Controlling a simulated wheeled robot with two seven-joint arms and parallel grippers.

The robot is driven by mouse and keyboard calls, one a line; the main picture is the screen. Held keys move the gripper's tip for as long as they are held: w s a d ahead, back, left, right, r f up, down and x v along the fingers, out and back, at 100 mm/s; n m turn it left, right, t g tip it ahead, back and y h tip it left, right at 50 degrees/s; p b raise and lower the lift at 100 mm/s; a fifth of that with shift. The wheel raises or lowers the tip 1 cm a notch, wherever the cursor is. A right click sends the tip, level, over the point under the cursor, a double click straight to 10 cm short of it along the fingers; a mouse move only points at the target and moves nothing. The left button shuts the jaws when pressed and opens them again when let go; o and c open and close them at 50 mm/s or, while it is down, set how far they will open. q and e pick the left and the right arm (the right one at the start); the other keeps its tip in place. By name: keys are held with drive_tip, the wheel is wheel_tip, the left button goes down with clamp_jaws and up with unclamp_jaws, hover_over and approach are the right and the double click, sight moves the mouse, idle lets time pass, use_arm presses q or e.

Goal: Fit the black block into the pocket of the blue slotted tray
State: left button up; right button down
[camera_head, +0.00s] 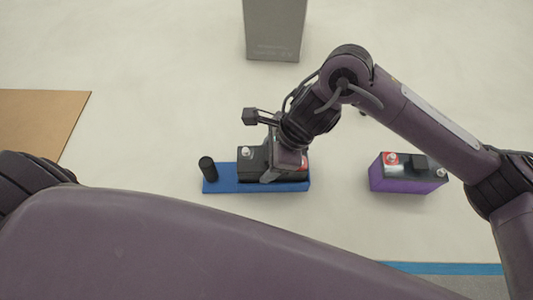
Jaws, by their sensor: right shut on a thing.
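The blue slotted tray (228,186) lies on the pale floor near the middle of the view. The black block (250,166), a battery with a light post on top and a red mark at its right end, is over the tray and lined up along its length. My right gripper (282,170) is shut on the block from above and hides part of its top. I cannot tell whether the block is seated in the pocket or just above it. The pocket is hidden under it. My left gripper is not in view.
A black cylinder (207,168) stands at the tray's left end. A purple battery with a black top (408,180) stands to the right, with bare floor between. A grey box (274,28) is at the back. A brown board (40,118) lies at the left.

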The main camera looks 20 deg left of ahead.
drive_tip(key=shift+r, duration=0.15)
drive_tip(key=shift+c, duration=2.1)
unclamp_jaws()
drive_tip(key=shift+d, duration=0.15)
drive_tip(key=b+v, duration=0.1)
drive_tip(key=v, duration=1)
drive_tip(key=shift+r, duration=0.35)
drive_tip(key=shift+d, duration=0.15)
